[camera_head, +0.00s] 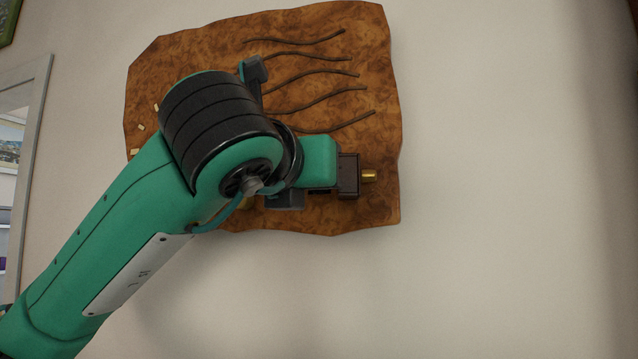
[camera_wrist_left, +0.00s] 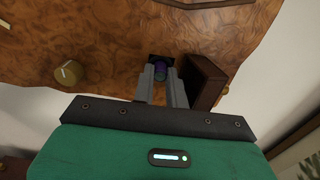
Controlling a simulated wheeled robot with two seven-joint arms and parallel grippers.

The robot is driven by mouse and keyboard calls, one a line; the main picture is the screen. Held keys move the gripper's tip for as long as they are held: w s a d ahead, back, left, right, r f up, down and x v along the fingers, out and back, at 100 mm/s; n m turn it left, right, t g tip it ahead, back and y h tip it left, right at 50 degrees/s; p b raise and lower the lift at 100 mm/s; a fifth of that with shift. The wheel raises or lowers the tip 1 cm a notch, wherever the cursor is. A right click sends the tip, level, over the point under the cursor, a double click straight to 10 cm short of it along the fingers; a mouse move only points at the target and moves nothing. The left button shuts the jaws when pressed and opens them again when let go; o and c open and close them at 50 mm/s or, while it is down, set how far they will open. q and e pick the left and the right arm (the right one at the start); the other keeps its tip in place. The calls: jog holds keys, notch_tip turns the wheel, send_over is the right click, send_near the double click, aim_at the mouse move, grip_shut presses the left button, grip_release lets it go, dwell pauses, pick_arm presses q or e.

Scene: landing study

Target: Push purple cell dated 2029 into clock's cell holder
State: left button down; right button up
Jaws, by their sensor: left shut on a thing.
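The clock is a burl-wood slab (camera_head: 385,85) on the pale wall; its lower part fills the top of the left wrist view (camera_wrist_left: 120,35). My left gripper (camera_wrist_left: 163,80) is shut on a small purple cell (camera_wrist_left: 160,73), which shows between the two grey fingers. The cell's date cannot be read. A dark square opening (camera_wrist_left: 154,58), apparently the cell holder, lies right at the fingertips; the cell's end is at it, but how deep it sits cannot be told. In the head view my arm hides the fingertips, cell and holder. My right gripper is not in view.
A dark brown box (camera_head: 348,177) with a brass knob (camera_head: 369,175) projects close beside the fingers, and also shows in the wrist view (camera_wrist_left: 204,80). Bare wall (camera_head: 510,180) lies right of the clock.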

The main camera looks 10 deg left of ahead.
pick_arm(q)
jog(key=c, duration=1.3)
grip_release()
jog(key=shift+w, duration=0.2)
jog(key=shift+c, duration=0.2)
